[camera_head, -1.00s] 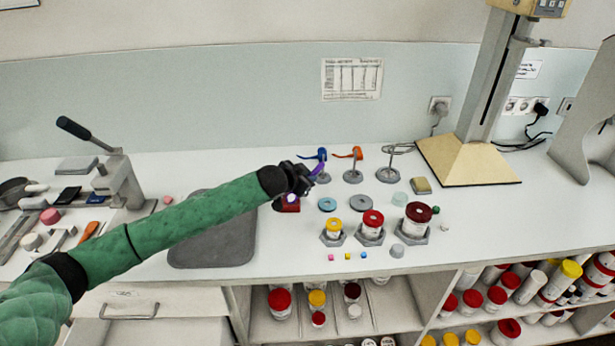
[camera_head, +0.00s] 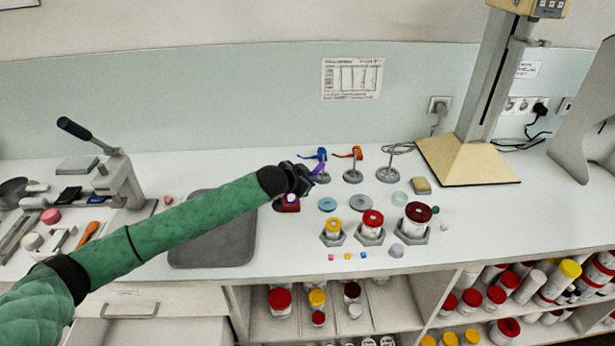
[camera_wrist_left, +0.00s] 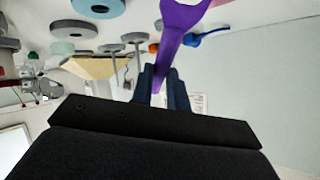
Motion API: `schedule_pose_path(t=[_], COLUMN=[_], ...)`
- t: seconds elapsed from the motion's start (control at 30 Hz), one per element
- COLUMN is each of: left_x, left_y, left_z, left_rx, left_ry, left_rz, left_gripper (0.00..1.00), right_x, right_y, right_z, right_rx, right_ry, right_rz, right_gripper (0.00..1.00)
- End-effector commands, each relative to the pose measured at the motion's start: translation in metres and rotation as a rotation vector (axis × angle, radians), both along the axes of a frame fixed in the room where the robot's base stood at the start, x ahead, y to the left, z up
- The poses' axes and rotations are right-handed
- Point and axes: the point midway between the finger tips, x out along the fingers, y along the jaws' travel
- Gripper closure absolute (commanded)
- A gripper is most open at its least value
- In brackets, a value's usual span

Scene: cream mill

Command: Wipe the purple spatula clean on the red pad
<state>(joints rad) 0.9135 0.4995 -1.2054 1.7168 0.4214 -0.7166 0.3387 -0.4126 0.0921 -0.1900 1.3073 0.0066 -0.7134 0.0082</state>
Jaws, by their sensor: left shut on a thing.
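My left gripper (camera_head: 300,180) is shut on the purple spatula (camera_head: 318,169) over the back middle of the white counter. In the left wrist view the purple spatula (camera_wrist_left: 172,40) stands out from between the dark fingers (camera_wrist_left: 160,88), its wide end cut off by the top edge. The red pad (camera_head: 288,207) lies just below my gripper, partly hidden by it. A purple patch with a pale spot shows right at the pad. I cannot tell whether the spatula touches the pad. My right gripper is not in view.
A blue spatula (camera_head: 321,154) and an orange spatula (camera_head: 348,153) rest on stands behind. A grey mat (camera_head: 215,245) lies under my forearm. Lidded jars (camera_head: 372,222), a light blue ring (camera_head: 327,204) and small cubes (camera_head: 347,255) stand to the right.

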Motion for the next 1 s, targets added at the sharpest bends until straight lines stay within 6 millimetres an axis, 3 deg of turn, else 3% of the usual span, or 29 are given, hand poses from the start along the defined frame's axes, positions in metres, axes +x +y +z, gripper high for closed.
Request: schedule_pose_path(t=[1.0], left_x=[0.007], left_y=[-0.013], left_z=[0.0], left_rx=[0.0], left_ry=[0.002], left_rz=[0.0], left_gripper=[1.0], right_x=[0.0], right_y=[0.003], right_z=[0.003], right_rx=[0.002], right_ry=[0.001], right_rz=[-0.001], right_gripper=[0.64])
